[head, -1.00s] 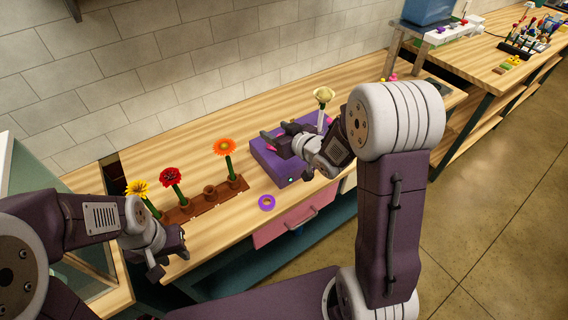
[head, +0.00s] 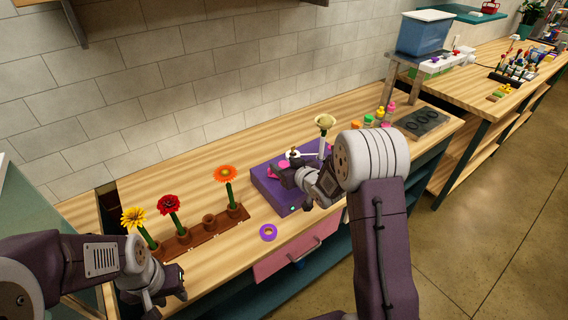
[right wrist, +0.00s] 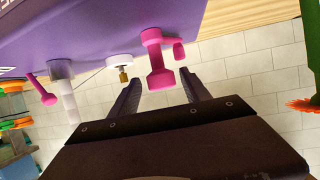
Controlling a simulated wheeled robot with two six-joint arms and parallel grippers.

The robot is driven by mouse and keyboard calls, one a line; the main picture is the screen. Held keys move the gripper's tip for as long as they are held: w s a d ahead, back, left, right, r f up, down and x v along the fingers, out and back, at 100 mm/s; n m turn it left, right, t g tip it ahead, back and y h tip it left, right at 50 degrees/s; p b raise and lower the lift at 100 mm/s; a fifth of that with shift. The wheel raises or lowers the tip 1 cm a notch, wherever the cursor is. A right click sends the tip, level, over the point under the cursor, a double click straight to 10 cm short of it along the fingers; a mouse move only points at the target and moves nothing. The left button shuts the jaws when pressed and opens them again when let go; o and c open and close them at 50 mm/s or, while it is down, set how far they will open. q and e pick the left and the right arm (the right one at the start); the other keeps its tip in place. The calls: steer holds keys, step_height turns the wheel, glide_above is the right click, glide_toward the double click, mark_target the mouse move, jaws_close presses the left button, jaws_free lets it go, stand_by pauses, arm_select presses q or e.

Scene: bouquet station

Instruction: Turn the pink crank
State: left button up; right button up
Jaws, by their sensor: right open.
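The pink crank (right wrist: 158,62) sticks out of the purple box (right wrist: 90,28) in the right wrist view. My right gripper (right wrist: 160,90) is open, with its dark fingers on either side of the crank's end; I cannot tell whether they touch it. In the head view the purple box (head: 262,182) stands on the bench, and my right gripper (head: 285,172) is low over its top, partly hiding the crank (head: 272,170). My left gripper (head: 170,298) is open and empty at the front edge of the bench, left of the box.
A brown holder (head: 205,232) with red, yellow and orange flowers stands left of the box. A purple ring (head: 268,232) lies in front of it. A pink drawer (head: 295,255) is below the bench top.

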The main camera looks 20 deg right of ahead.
steer(key=shift+a, duration=0.2)
jaws_close()
steer(key=h+b, duration=0.1)
steer(key=m+b, duration=0.1)
steer(key=b, duration=0.1)
steer(key=shift+w+f+t+h+b, duration=0.1)
steer(key=shift+f+t+h+b, duration=0.1)
steer(key=shift+t+h+b, duration=0.15)
steer(key=shift+a+r+m+h+b, duration=0.1)
steer(key=shift+m+h+b, duration=0.2)
steer(key=shift+m+h, duration=0.3)
steer(key=shift+r+m+h, duration=0.15)
steer(key=shift+m+h, duration=0.1)
steer(key=shift+m, duration=0.05)
steer(key=shift+r+m+h, duration=0.1)
steer(key=shift+m+h, duration=0.2)
steer(key=shift+h, duration=0.1)
steer(key=shift+m+h, duration=0.4)
steer(key=shift+h, duration=0.1)
